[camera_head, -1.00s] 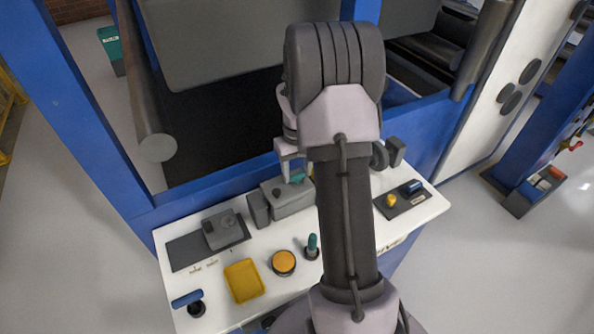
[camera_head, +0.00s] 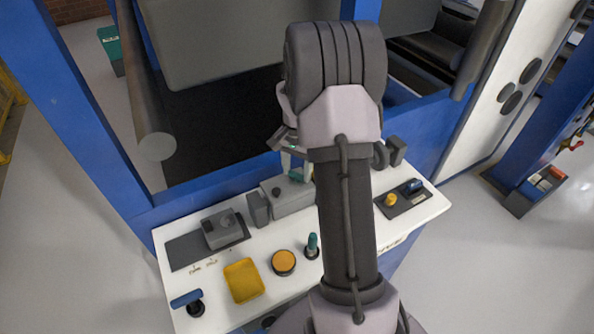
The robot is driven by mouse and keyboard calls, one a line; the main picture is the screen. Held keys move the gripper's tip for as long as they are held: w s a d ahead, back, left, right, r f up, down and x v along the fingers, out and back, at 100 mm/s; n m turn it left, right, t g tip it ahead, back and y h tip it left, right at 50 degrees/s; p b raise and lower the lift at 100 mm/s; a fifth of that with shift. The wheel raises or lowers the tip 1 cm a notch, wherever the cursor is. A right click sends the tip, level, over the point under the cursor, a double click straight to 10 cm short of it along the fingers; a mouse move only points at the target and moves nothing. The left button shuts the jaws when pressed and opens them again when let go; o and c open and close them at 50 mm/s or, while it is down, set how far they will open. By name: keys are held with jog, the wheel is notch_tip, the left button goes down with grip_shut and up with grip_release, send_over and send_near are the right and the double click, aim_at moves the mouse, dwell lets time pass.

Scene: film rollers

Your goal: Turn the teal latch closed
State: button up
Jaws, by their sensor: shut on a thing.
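The teal latch (camera_head: 296,174) is a small teal piece on top of the grey block (camera_head: 288,197) at the back middle of the white bench. My gripper (camera_head: 294,168) is right at the latch, with its jaws shut on it. My arm comes up from the bottom of the view and covers the right side of the block and part of the latch. The latch's exact angle is hard to make out.
On the white bench (camera_head: 225,311) are a grey box on a dark plate (camera_head: 184,252), a yellow tray (camera_head: 243,281), an orange button (camera_head: 283,263), a teal upright handle (camera_head: 312,244), a blue handle (camera_head: 186,298) and a yellow knob (camera_head: 390,200). A blue frame (camera_head: 84,120) stands behind.

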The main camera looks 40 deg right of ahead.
aim_at(297, 174)
jog(key=m+b, duration=0.1)
jog(key=m, duration=0.4)
jog(key=shift+m, duration=0.4)
dwell(0.4)
jog(key=o, duration=1.4)
jog(key=shift+c, duration=0.2)
notch_tip(297, 174, up, 18)
jog(key=p, duration=0.6)
jog(key=shift+f, duration=0.25)
